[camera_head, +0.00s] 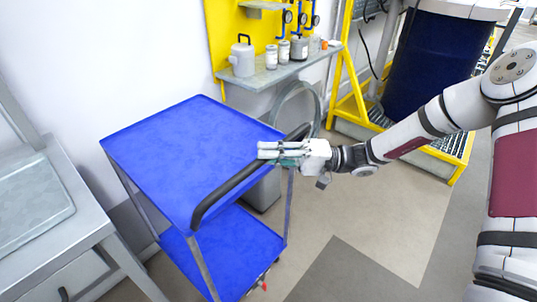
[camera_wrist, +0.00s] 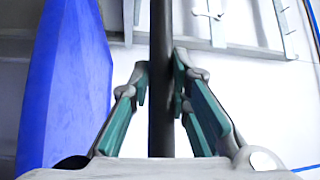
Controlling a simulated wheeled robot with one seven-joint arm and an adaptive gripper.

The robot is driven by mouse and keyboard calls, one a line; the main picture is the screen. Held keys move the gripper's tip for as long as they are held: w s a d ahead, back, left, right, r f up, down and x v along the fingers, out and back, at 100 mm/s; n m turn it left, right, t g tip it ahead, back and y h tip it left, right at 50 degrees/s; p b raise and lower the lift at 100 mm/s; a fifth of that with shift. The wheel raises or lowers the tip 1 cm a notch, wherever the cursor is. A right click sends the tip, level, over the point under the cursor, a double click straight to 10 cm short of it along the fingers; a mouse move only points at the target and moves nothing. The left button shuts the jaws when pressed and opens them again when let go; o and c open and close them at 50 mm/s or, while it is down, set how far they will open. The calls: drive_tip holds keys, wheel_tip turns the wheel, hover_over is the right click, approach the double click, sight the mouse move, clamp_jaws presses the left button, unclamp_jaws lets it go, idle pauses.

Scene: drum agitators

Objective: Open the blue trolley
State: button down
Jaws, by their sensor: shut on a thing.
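The blue trolley (camera_head: 190,140) stands in the middle of the head view, with a flat top shelf, a lower shelf (camera_head: 225,250) and grey legs. Its black bar handle (camera_head: 228,188) runs along the near right edge of the top. My gripper (camera_head: 272,152) is at the handle's middle, reaching in from the right. In the wrist view my gripper (camera_wrist: 162,90) has its teal fingers on both sides of the black handle (camera_wrist: 161,40), shut on it. The blue top (camera_wrist: 70,80) shows to the left of the fingers. Both shelves look empty.
A grey metal table (camera_head: 50,220) stands close on the left. Behind the trolley are a yellow panel with a grey shelf (camera_head: 275,72) of canisters and a grey bin (camera_head: 263,190). A dark blue drum (camera_head: 430,60) stands in a yellow frame at back right. Floor is clear at front right.

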drive_tip(key=s+d+p, duration=0.4)
drive_tip(key=s+d, duration=0.6)
drive_tip(key=d, duration=0.3)
drive_tip(key=s+d+p, duration=0.5)
drive_tip(key=s+d, duration=0.6)
drive_tip(key=d, duration=0.3)
drive_tip(key=shift+f, duration=0.1)
drive_tip(key=c, duration=1.5)
unclamp_jaws()
drive_tip(key=d, duration=0.4)
drive_tip(key=w+d+f, duration=0.1)
drive_tip(key=d, duration=0.6)
drive_tip(key=shift+w+d+f, duration=0.3)
drive_tip(key=shift+d, duration=0.1)
